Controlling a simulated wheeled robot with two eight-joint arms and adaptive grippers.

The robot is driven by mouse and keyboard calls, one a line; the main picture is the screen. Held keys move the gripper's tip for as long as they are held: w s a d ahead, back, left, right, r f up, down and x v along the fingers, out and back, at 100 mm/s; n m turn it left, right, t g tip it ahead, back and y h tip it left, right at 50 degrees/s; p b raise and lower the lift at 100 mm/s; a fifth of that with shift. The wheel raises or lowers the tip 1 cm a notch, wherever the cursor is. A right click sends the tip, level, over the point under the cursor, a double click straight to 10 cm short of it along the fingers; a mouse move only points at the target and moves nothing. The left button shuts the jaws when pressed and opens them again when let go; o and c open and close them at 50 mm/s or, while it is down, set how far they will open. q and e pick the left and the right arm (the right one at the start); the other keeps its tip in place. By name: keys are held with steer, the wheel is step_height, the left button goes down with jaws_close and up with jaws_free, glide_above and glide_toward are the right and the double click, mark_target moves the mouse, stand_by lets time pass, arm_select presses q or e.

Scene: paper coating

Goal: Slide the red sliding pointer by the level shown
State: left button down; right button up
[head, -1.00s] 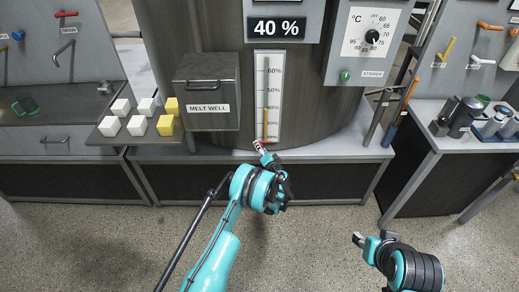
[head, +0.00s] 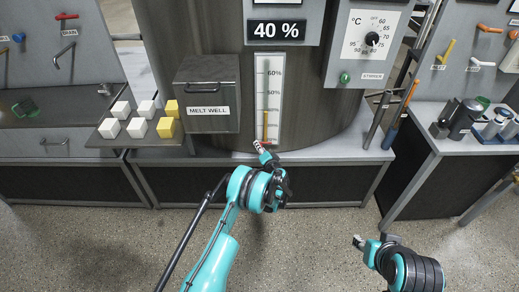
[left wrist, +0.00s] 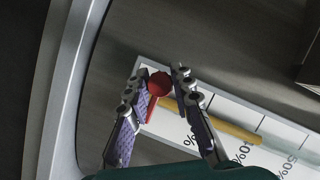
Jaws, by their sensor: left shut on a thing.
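The red sliding pointer (left wrist: 158,84) is at the low end of the white percent scale, between the fingers of my left gripper (left wrist: 160,76). My left gripper (head: 264,149) is shut on it at the foot of the scale in the head view, where the fingers mostly hide the pointer. The scale (head: 276,95) is upright, with a clear tube and an orange-yellow bar (head: 265,126) in its lower part. The bar also shows in the left wrist view (left wrist: 230,129). The level display (head: 277,31) reads 40 %. My right gripper (head: 359,242) is low at the right, away from the scale.
The MELT WELL box (head: 207,95) stands left of the scale, beside white and yellow blocks (head: 137,126). A °C dial panel (head: 368,45) with a green button (head: 344,77) is at the right. A ledge (head: 330,157) runs below the scale.

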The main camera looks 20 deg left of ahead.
arm_select(q)
step_height(320, 180, up, 22)
steer(key=p, duration=0.7)
steer(key=shift+f, duration=0.2)
steer(key=c, duration=1.3)
jaws_free()
steer(key=v, duration=1.2)
